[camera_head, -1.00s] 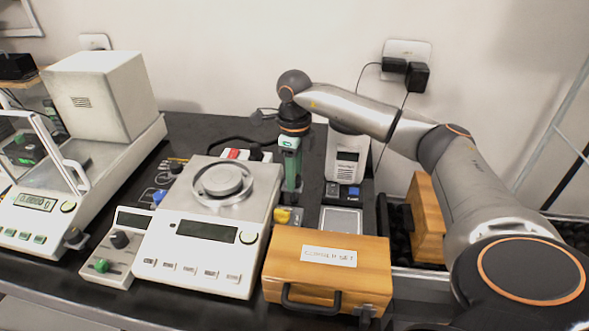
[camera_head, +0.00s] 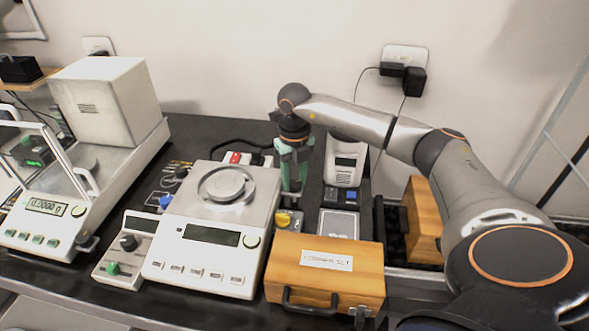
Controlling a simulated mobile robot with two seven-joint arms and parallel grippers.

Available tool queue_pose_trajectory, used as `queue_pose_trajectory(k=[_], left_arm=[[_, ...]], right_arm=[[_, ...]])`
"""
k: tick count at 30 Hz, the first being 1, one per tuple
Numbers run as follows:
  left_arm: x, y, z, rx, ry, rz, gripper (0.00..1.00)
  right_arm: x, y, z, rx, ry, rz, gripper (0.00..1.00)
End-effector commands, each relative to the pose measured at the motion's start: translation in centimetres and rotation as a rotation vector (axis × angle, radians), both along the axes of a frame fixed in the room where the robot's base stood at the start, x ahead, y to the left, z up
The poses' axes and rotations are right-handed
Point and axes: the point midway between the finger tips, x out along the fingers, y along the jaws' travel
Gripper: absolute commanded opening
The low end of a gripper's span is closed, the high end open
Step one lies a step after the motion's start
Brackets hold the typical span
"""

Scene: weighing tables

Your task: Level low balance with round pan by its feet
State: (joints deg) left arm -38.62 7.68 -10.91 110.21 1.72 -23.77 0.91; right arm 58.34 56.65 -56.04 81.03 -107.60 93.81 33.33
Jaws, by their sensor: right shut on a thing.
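The low balance with the round pan (camera_head: 212,222) stands mid-table, white, its dark display blank. Its round metal pan (camera_head: 226,185) sits inside a ring on top. My right gripper (camera_head: 293,188) points down just behind the balance's right side, by its back right corner. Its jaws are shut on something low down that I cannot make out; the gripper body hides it. The balance's feet do not show clearly. A yellow part (camera_head: 288,219) shows below the gripper at the balance's right edge. My left gripper is not in view.
A wooden box labelled as a set (camera_head: 325,279) stands close at the front right. A tall enclosed balance (camera_head: 60,207) stands at the left. A small control box (camera_head: 125,250) touches or nearly touches the low balance's left. A white device (camera_head: 344,160) stands behind right.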

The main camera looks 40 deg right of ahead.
Motion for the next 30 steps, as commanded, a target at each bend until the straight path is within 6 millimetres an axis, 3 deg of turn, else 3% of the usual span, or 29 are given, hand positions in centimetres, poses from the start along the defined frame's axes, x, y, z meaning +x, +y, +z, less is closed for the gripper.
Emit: queue_pose_trajectory(k=[17,18,25,30], left_arm=[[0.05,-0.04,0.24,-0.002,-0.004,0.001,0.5],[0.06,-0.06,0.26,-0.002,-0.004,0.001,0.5],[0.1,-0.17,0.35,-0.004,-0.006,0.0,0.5],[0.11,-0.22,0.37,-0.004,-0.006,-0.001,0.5]], right_arm=[[0.15,-0.04,0.14,-0.001,-0.006,-0.035,0.0],[0.15,-0.05,0.14,-0.001,-0.006,-0.034,0.44],[0.08,0.0,0.07,0.0,-0.004,-0.033,0.69],[0.06,0.12,0.02,0.002,-0.003,-0.031,0.71]])
